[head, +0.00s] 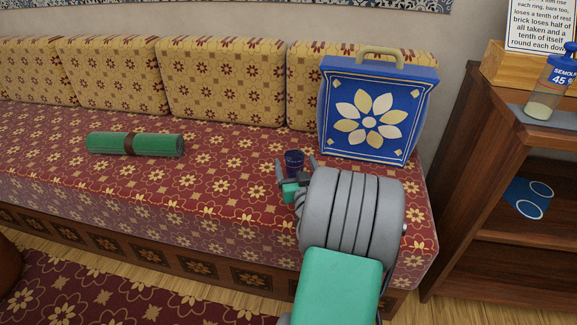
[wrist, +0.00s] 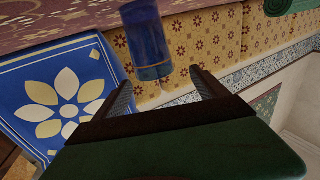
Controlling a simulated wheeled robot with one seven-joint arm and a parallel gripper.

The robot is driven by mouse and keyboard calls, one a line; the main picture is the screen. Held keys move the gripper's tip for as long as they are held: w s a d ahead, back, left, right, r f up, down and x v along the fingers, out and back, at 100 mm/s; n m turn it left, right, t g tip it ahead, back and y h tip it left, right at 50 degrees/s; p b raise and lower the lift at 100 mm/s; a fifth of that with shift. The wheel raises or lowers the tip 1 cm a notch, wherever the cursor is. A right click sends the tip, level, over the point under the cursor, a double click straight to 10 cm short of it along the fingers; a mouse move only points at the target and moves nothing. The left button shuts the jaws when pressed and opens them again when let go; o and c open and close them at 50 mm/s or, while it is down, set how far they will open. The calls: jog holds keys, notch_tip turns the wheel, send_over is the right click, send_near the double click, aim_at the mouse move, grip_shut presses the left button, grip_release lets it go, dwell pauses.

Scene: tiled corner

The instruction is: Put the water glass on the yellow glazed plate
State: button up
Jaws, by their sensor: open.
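A small dark blue glass (head: 294,158), which looks like the water glass, stands on the red patterned seat in front of the blue bag. In the wrist view the glass (wrist: 146,38) is blue with a lighter band and appears just beyond the fingertips, nearer the left finger. My gripper (head: 297,172) is open, with its fingers pointing at the glass; the wrist view shows the open gripper (wrist: 160,80) with nothing gripped. Whether a finger touches the glass I cannot tell. No yellow glazed plate shows in either view.
The blue bag (head: 368,120) with a flower stands close behind the glass. A green rolled mat (head: 135,144) lies left on the seat (head: 225,165). Right is a wooden shelf unit (head: 470,150) holding a bottle (head: 550,85) and a blue ringed mat (head: 528,197). The seat's middle is clear.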

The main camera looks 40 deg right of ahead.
jog(key=x, duration=0.5)
jog(key=b+x, duration=0.1)
jog(key=x, duration=0.2)
jog(key=shift+s+d+f, duration=0.2)
jog(key=shift+d+f, duration=0.05)
jog(key=shift+f, duration=0.1)
jog(key=shift+c, duration=0.5)
grip_shut()
